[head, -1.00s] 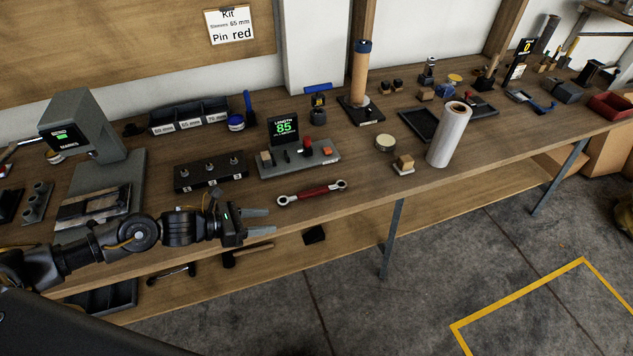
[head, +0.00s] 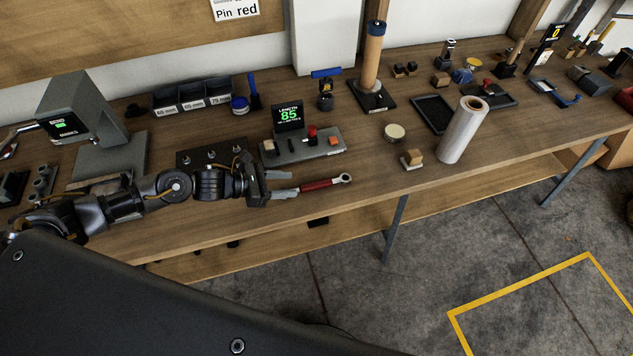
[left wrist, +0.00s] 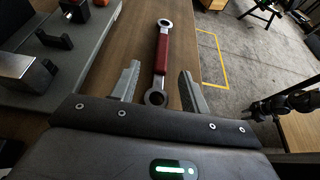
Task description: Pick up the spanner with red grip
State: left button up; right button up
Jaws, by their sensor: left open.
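The spanner with the red grip (head: 317,185) lies flat on the workbench near its front edge. In the left wrist view the spanner (left wrist: 162,56) runs lengthwise away from me, with one ring end close to my palm. My left gripper (head: 288,185) is open, its fingers pointing right along the bench. In the left wrist view the fingers of my left gripper (left wrist: 160,84) stand on either side of the spanner's near end, apart from it. In the head view the gripper hides that near end.
A grey length-gauge fixture (head: 318,150) with a lit display stands just behind the spanner. A small block on a base (head: 412,160) and a pale roll (head: 463,130) stand to the right. The bench front edge is close, with a lower shelf (head: 350,222) beneath.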

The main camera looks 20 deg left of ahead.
aim_at(308, 186)
pick_arm(q)
jog(key=shift+s, duration=0.1)
jog(key=shift+d+p, duration=0.35)
jog(key=shift+p, duration=0.05)
jog(key=p+x, duration=0.1)
jog(key=x, duration=0.3)
jog(key=shift+a+f+p, duration=0.15)
jog(key=shift+f+p, duration=0.1)
jog(key=shift+p, duration=0.1)
jog(key=shift+d+f, duration=0.25)
jog(key=shift+d, duration=0.05)
grip_shut()
jog(key=shift+r, duration=0.15)
